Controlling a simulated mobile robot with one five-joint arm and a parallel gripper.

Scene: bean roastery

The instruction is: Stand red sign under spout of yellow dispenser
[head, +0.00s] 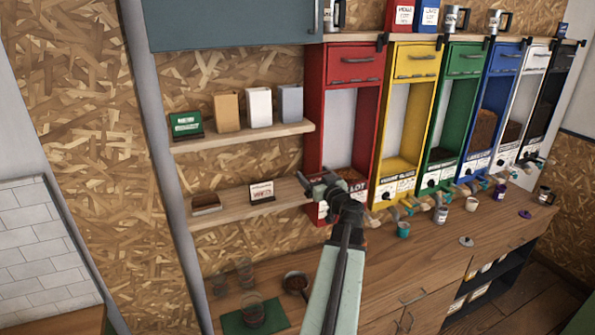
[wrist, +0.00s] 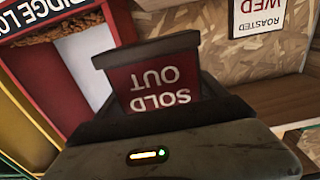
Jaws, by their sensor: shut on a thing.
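My gripper (head: 318,187) is in front of the lower left of the red dispenser, level with the lower shelf. In the wrist view my gripper (wrist: 160,115) is shut on the red sign (wrist: 155,82). The sign reads "SOLD OUT", upside down in that picture, with its dark base bar at the top. I cannot make out the sign in the head view. The yellow dispenser (head: 393,120) stands to the right of the red one, with its spout (head: 394,211) low at its front, above the counter. A yellow edge (wrist: 18,125) also shows at the left of the wrist view.
The red dispenser (head: 316,110) is between the shelves and the yellow one. Several more dispensers continue right. The lower shelf (head: 232,213) holds a small sign and box. Glasses stand front left.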

